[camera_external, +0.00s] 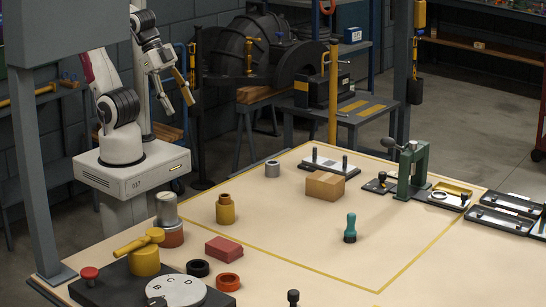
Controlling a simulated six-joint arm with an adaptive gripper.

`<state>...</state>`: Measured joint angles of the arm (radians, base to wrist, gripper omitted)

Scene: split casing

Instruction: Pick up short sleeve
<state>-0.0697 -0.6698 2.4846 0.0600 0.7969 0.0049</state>
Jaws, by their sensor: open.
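A short grey metal cylinder (272,169), which looks like the short sleeve, stands upright on the tabletop near the back left of the yellow outline. Its top looks open. My gripper (178,105) is open and empty, high above the left side of the table. It is up and to the left of the sleeve in the picture, well apart from it. Nothing hides the sleeve.
A yellow cylinder (226,211), a red block (223,249) and a teal-handled tool (350,229) stand nearer. A green press (413,170) is at right. The outline's middle is clear.

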